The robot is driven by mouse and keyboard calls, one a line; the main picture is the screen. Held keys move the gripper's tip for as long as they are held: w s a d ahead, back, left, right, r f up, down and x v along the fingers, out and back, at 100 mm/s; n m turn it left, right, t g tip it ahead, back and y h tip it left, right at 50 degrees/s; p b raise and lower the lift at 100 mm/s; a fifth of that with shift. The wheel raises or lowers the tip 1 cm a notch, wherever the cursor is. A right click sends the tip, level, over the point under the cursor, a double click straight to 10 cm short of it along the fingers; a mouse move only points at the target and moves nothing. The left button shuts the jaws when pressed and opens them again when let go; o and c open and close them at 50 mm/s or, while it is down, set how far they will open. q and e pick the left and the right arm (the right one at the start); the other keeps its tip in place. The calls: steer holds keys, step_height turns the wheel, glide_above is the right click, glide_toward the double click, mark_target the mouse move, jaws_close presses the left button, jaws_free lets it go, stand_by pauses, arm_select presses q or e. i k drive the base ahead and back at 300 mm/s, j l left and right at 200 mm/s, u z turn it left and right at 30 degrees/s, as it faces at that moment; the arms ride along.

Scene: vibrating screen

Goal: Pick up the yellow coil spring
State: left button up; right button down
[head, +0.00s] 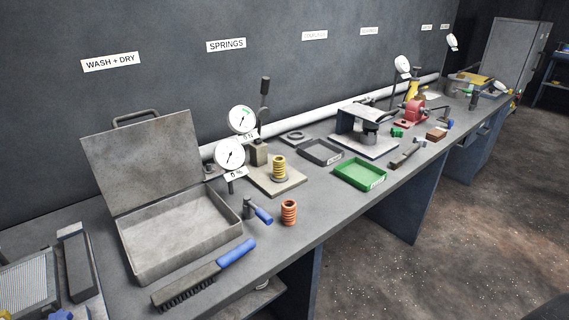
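The yellow coil spring (279,168) stands upright on the base plate (292,184) of a press-like tester under the "SPRINGS" sign. The tester has a dark upright handle (265,100) and a round dial gauge (242,119) behind the spring. A second dial (230,154) stands at its left. I cannot tell whether anything touches the top of the spring. Neither of my grippers is in view.
An orange coil spring (289,212) and a blue-handled tool (258,212) stand in front. An open metal case (240,229) and a blue-handled brush (205,275) lie left. Right are a black tray (321,152) and a green tray (361,174). The bench front edge runs diagonally.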

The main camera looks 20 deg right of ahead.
mark_target(279, 165)
steer(key=i+l+u, duration=0.2)
steer(key=l, duration=0.9)
steer(key=l+u, duration=0.2)
steer(key=l, duration=0.9)
steer(key=l+u, duration=0.2)
steer(key=l, duration=0.95)
steer(key=l+u, duration=0.2)
steer(key=l, duration=0.9)
steer(key=k, duration=0.05)
